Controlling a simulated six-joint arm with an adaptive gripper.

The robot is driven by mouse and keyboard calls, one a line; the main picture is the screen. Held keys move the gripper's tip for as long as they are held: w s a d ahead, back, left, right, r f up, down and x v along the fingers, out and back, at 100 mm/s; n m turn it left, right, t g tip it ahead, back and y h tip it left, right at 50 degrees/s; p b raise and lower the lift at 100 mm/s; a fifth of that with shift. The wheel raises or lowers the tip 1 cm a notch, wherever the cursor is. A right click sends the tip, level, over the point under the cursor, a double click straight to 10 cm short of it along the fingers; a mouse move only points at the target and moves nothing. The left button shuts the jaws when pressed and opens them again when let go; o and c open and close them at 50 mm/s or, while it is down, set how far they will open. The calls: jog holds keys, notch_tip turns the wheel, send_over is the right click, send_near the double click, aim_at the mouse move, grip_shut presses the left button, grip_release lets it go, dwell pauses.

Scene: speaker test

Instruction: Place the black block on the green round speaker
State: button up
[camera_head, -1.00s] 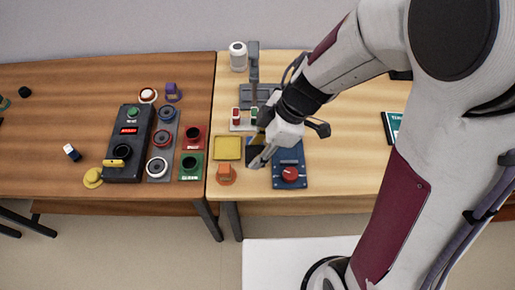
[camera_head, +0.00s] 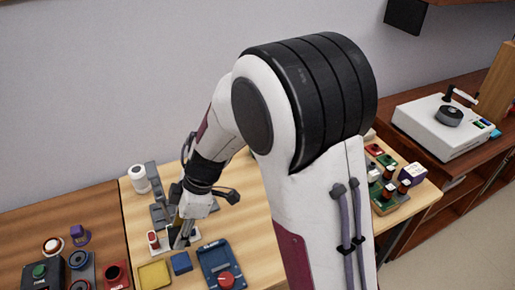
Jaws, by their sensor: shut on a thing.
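My gripper (camera_head: 181,241) points down over the light table, just behind a blue square (camera_head: 181,263) and left of the blue panel with a red knob (camera_head: 222,268). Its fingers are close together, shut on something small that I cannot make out. I cannot identify the black block in this view. The green round speaker is not in view; the picture's lower edge cuts off that part of the table.
A yellow square tray (camera_head: 154,274) lies left of the blue square. A white jar (camera_head: 139,178) stands at the back. A red panel (camera_head: 117,275) and dark control box (camera_head: 43,273) are at lower left. My arm hides the table's middle.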

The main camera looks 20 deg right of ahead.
jog(key=w+d+r+m+t, duration=0.1)
jog(key=w+d+m, duration=0.2)
jog(key=w+d, duration=0.55)
jog(key=w+d+r+m+t, duration=0.15)
jog(key=w+d, duration=0.35)
jog(key=w, duration=0.7)
jog(key=w+d+m+h, duration=0.1)
jog(key=w+d+m, duration=0.1)
jog(key=d, duration=0.5)
jog(key=w+d+m+h, duration=0.1)
jog(key=w+d+m, duration=0.1)
jog(key=w+d, duration=0.3)
jog(key=w+d+r+m+h, duration=0.1)
jog(key=w+d+m, duration=0.2)
jog(key=d, duration=0.8)
jog(key=shift+w+t, duration=0.15)
jog(key=shift+t, duration=0.3)
jog(key=shift+a, duration=0.1)
jog(key=shift+f, duration=2.5)
jog(key=shift+f, duration=2.5)
jog(key=shift+f, duration=0.1)
